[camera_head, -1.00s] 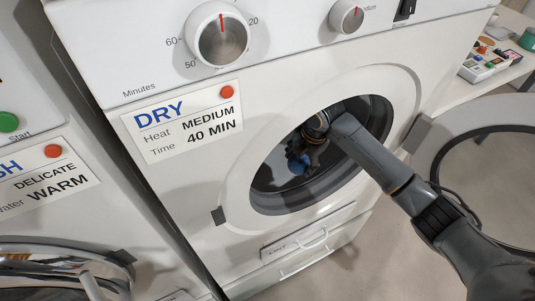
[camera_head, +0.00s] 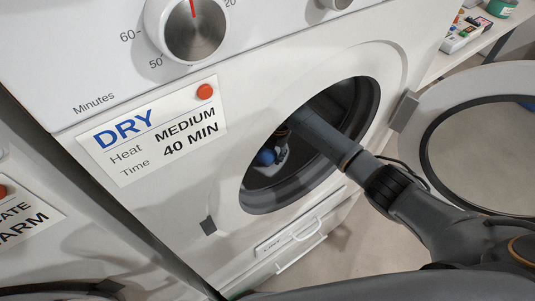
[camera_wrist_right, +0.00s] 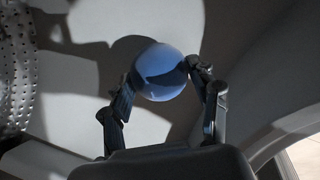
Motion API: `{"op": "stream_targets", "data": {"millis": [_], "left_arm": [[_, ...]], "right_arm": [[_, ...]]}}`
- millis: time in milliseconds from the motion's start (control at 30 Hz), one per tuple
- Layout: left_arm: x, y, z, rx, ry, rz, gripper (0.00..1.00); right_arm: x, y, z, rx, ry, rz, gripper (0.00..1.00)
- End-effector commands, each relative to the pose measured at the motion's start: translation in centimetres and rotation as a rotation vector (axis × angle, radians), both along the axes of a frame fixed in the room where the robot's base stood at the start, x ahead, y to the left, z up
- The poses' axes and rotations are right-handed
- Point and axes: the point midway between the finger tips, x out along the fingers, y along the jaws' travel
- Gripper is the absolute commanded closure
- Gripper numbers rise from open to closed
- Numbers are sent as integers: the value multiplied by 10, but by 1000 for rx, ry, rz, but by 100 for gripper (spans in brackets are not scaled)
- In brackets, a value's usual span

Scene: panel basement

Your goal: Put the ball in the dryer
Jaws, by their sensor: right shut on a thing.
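The white dryer (camera_head: 225,225) has its round door (camera_head: 410,125) swung open to the right in the head view. My right arm reaches through the round opening. My right gripper (camera_head: 272,150) is inside the drum, mostly hidden by my forearm and in shadow. It is shut on the blue ball (camera_head: 266,157). In the right wrist view, the ball (camera_wrist_right: 160,72) sits between the fingertips of the right gripper (camera_wrist_right: 163,82), held above the pale drum wall. My left gripper is not in view.
A perforated metal surface (camera_wrist_right: 18,75) shows at the left of the wrist view. A second machine (camera_head: 30,235) stands to the left. A table (camera_head: 475,50) with small items is at the upper right.

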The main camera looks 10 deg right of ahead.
Motion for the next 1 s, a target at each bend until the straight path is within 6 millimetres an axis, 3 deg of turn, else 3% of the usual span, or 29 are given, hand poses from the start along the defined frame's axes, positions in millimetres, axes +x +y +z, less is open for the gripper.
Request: {"op": "stream_targets", "data": {"millis": [133,433,467,567,1000], "left_arm": [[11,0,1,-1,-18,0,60],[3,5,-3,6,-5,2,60],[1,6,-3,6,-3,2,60],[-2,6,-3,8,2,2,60],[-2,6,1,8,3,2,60]], "right_arm": [[0,0,-10,0,-2,2,68],[0,0,-14,-1,-1,1,68],[0,0,-13,0,-2,1,35],[0,0,-13,0,-2,1,17],[0,-1,-4,0,-4,0,17]]}}
